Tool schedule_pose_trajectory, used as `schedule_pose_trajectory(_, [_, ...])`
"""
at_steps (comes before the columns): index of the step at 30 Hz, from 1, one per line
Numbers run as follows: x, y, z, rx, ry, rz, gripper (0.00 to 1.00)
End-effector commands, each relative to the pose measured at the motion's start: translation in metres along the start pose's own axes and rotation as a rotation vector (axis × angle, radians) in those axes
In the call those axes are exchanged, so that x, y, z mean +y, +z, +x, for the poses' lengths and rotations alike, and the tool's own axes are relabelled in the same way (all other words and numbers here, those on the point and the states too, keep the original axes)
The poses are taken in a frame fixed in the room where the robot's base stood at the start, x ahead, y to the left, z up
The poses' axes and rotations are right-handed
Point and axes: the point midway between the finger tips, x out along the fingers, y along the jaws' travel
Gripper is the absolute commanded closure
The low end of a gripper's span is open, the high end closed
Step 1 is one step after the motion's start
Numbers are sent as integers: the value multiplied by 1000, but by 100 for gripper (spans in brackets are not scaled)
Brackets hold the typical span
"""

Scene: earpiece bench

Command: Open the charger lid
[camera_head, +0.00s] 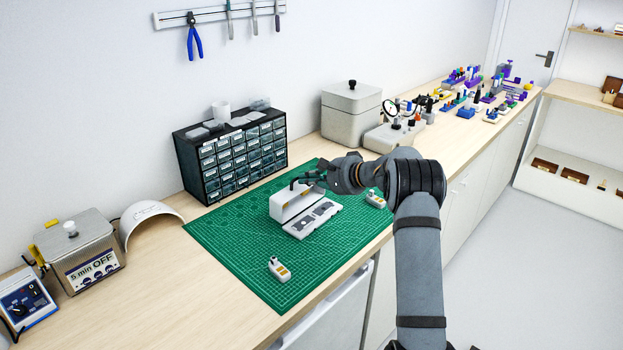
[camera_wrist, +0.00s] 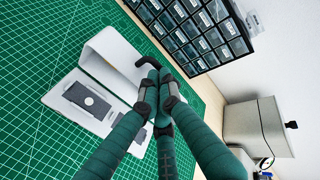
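The charger is a white case on the green mat. Its lid (camera_head: 284,209) is raised, standing up behind the low white base (camera_head: 298,231), which has dark grey recessed panels. In the wrist view the lid (camera_wrist: 108,52) is a pale curved shell above the base (camera_wrist: 62,83), with a dark panel showing. My gripper (camera_head: 318,180) is at the lid's top right edge; in the wrist view its fingers (camera_wrist: 158,78) come together there. A dark hooked piece reaches from the fingertips to the lid's edge; I cannot tell whether it is a fingertip or a handle.
Two small white-and-yellow earpieces (camera_head: 279,269) (camera_head: 375,199) lie on the green mat (camera_head: 231,250), either side of the charger. A drawer cabinet (camera_head: 235,155) stands behind. A grey lidded box (camera_head: 350,113) is at the back right.

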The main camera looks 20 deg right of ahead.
Motion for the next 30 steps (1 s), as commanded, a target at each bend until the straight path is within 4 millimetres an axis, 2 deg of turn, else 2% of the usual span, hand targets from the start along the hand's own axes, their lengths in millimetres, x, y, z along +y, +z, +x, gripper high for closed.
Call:
schedule_pose_trajectory(5, [0,0,-20,3,-2,-2,100])
schedule_pose_trajectory(12, [-6,1,-75,3,-3,-3,100])
schedule_pose_trajectory(18, [-11,1,-114,2,-1,-2,100])
schedule_pose_trajectory(24, [-14,2,-133,-2,0,-1,100])
schedule_pose_trajectory(30, [-14,2,-137,-2,0,0,100])
